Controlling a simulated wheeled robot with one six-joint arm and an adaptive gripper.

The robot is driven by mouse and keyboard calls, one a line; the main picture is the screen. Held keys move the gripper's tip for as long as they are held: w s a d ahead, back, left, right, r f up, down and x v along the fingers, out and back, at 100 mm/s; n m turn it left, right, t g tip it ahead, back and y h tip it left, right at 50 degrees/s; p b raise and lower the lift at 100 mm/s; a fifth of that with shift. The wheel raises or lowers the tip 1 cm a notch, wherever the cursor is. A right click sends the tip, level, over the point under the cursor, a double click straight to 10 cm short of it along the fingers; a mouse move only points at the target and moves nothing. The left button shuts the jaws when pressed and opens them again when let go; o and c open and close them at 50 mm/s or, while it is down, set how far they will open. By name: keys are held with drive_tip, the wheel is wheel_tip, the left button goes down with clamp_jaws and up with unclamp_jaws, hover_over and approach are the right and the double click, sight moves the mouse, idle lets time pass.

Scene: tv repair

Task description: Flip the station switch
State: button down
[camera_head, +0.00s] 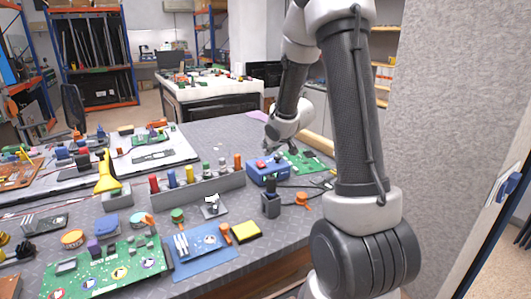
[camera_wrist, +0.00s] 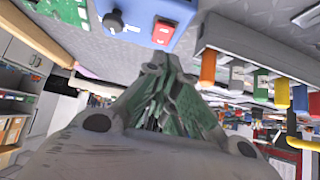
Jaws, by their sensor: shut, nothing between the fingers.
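The station is a blue box (camera_head: 268,177) on the grey workbench (camera_head: 215,140), right of the middle in the head view. Its blue face also shows at the top of the wrist view (camera_wrist: 136,24), with a red switch (camera_wrist: 163,31) and a dark round knob (camera_wrist: 113,21). My gripper (camera_head: 272,151) is at the box's far side in the head view, partly hidden by my wrist. In the wrist view my gripper (camera_wrist: 158,64) is shut and empty, its tips just below the red switch in the picture. I cannot tell whether they touch the box. The switch's position is unclear.
A grey rack (camera_head: 200,190) with coloured screwdriver handles stands left of the box. A green circuit board (camera_head: 305,160) lies behind it to the right. A soldering stand (camera_head: 270,205) is in front. Boards and tools crowd the left bench.

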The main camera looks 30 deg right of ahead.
drive_tip(key=v, duration=0.5)
drive_tip(key=shift+s+f, duration=0.1)
drive_tip(key=shift+s, duration=0.6)
